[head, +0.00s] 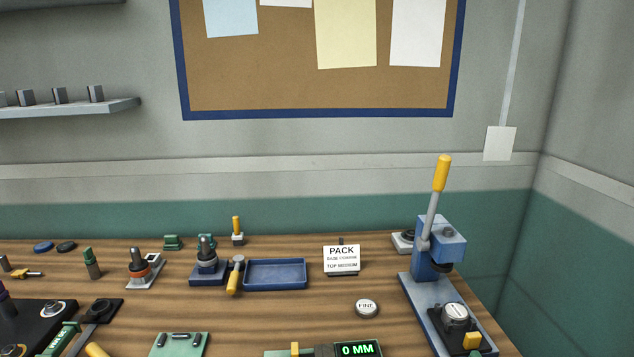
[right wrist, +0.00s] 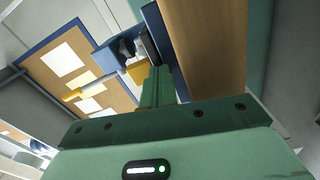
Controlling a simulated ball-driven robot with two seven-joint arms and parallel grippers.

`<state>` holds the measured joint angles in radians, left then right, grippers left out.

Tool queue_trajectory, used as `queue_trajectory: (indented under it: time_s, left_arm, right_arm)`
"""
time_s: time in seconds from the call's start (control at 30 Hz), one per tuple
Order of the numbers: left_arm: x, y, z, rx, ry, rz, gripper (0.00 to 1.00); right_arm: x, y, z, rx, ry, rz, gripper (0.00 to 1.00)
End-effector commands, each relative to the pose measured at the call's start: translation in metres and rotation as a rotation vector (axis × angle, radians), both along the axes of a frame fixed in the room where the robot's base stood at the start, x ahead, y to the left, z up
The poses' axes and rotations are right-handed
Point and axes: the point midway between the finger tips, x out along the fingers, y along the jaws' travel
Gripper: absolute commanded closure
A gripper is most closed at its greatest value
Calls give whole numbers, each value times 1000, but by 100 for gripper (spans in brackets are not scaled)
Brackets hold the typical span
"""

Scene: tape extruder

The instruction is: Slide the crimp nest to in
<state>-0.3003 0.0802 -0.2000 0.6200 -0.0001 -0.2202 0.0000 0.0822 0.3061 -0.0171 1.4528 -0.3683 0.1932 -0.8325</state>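The crimp nest (head: 450,325) is a black block on the blue base of the crimp press (head: 437,262), at the front right of the bench. It carries a round grey-white part (head: 456,312) and a yellow knob (head: 472,341) at its front. The nest sits forward of the press head, not under it. In the right wrist view the yellow knob (right wrist: 138,72) shows just beyond the tips of my right gripper (right wrist: 158,72). Its green fingers lie together with no gap seen. I cannot tell whether they touch the knob. My left gripper is not in view.
The press lever with its yellow grip (head: 442,173) stands upright. To the left are a round FINE button (head: 367,308), a PACK sign (head: 341,260), a blue tray (head: 275,288) and a 0 MM display (head: 357,350). The bench's right edge runs close beside the press.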

Motion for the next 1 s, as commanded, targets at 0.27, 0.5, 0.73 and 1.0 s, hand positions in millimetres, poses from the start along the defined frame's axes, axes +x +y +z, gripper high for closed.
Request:
queue_trajectory:
  time_s: [0.27, 0.5, 0.73, 1.0]
  left_arm:
    - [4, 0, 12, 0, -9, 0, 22]
    - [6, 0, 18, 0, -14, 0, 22]
    - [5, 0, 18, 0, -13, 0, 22]
    - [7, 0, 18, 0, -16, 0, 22]
  right_arm:
    - [-26, -2, 3, 1, -2, 0, 100]
    - [-45, -4, 2, 0, -2, 0, 100]
    - [-47, -4, 1, 0, -2, 0, 100]
    - [-47, -4, 1, 0, -1, 0, 100]
